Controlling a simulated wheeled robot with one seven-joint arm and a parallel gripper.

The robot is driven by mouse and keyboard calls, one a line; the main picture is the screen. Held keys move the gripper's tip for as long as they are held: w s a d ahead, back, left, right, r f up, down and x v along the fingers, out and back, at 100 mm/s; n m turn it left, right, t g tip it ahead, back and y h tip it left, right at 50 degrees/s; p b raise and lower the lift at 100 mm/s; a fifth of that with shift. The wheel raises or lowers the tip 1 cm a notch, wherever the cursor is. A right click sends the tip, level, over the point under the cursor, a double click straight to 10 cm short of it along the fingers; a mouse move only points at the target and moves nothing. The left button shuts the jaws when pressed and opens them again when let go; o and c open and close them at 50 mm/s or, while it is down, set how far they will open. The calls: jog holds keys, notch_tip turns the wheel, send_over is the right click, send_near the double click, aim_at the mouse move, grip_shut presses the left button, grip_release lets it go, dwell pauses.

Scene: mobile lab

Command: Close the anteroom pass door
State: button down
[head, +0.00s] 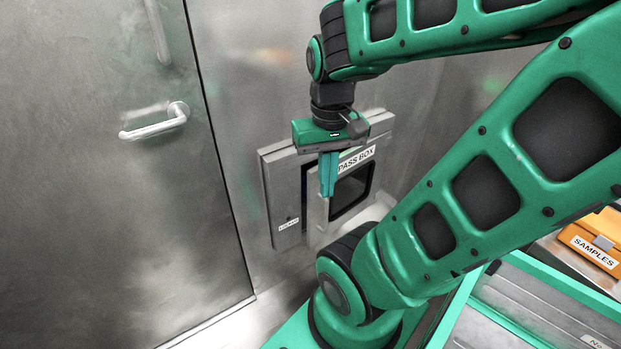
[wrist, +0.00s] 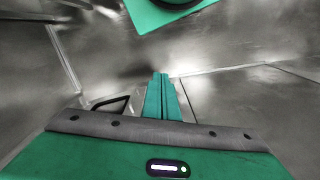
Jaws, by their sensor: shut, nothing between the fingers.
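The pass box (head: 283,185) is a grey metal frame set in the wall. Its door (head: 318,222) is a metal panel with a dark window and a "PASS BOX" label. A dark narrow opening shows between the door's left edge and the frame, so the door is not flush with that side. My gripper (head: 328,194) points down in front of the door's left part, fingers together and empty. Whether the fingers touch the door I cannot tell. In the wrist view the shut fingers (wrist: 160,82) show, with a dark-edged window part (wrist: 108,104) to their left.
A large metal door (head: 100,200) with a lever handle (head: 155,122) stands at left. An orange box labelled "SAMPLES" (head: 592,243) is at right. The wall left of the pass box is clear; my arm covers much of the right.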

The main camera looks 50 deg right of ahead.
jog(key=shift+d, duration=0.1)
jog(key=w+d+f+m+t, duration=0.2)
jog(key=w+d+f+m, duration=0.2)
jog(key=d+f+m, duration=0.45)
jog(key=w+d+f+m+t, duration=0.1)
jog(key=w+d+f+m, duration=0.4)
jog(key=m, duration=0.7)
jog(key=w+d+f+m+t, duration=0.2)
jog(key=w+d+f+m, duration=0.1)
jog(key=d+m, duration=0.65)
jog(key=w+a+f+m, duration=0.1)
jog(key=w+f, duration=0.6)
jog(key=f, duration=0.2)
jog(key=shift+w+h, duration=0.4)
jog(key=shift+f, duration=0.1)
